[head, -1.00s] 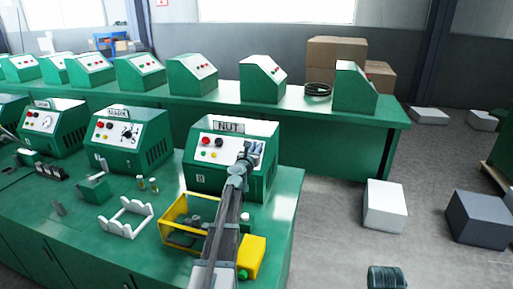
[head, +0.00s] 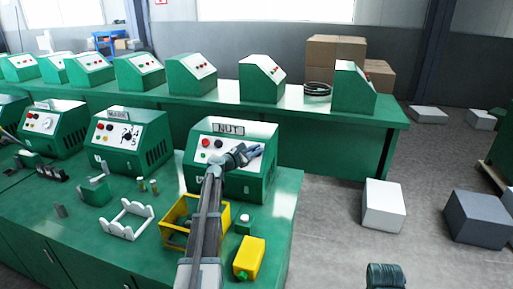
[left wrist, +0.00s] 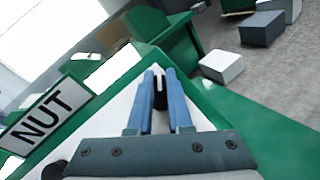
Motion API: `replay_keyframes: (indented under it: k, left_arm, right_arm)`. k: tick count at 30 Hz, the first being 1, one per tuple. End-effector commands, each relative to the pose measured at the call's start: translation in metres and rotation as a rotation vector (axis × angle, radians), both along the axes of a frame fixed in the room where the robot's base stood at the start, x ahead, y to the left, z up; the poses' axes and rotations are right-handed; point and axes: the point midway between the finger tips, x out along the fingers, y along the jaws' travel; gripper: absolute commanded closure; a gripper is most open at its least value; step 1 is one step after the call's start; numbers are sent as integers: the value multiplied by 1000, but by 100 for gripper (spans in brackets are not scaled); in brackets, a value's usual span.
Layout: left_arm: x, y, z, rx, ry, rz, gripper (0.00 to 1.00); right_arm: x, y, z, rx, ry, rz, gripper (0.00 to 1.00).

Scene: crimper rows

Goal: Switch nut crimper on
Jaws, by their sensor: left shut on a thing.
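The nut crimper is a green box (head: 200,180) with a white sloping front panel and a NUT sign (head: 229,129). The sign also shows in the left wrist view (left wrist: 44,122). A red button (head: 205,143) and a dark round control (head: 219,143) sit at the panel's left. My left gripper (head: 254,152) is at the panel's right part, its fingers pointing right. In the left wrist view the blue fingers (left wrist: 160,82) are shut on a small black knob (left wrist: 160,96) with a white mark. The gripper hides most of the knob.
A yellow open frame (head: 172,215), a small green block with a white button (head: 244,224) and a yellow box (head: 249,257) stand before the crimper. A white rack (head: 126,219) lies left. A similar machine (head: 110,150) stands to the left. Floor at the right holds boxes (head: 384,205).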

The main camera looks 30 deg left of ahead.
Motion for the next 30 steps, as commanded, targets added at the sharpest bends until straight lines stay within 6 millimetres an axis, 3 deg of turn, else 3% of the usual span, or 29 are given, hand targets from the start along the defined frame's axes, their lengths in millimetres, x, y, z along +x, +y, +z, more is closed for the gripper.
replay_keyframes:
  k: [18,30]
  left_arm:
    - [1,-1,2,412,99,-391,100]
    - [-1,-3,-2,603,144,-571,100]
  right_arm:
    - [0,0,52,0,0,0,50]
    - [0,0,76,0,0,0,50]
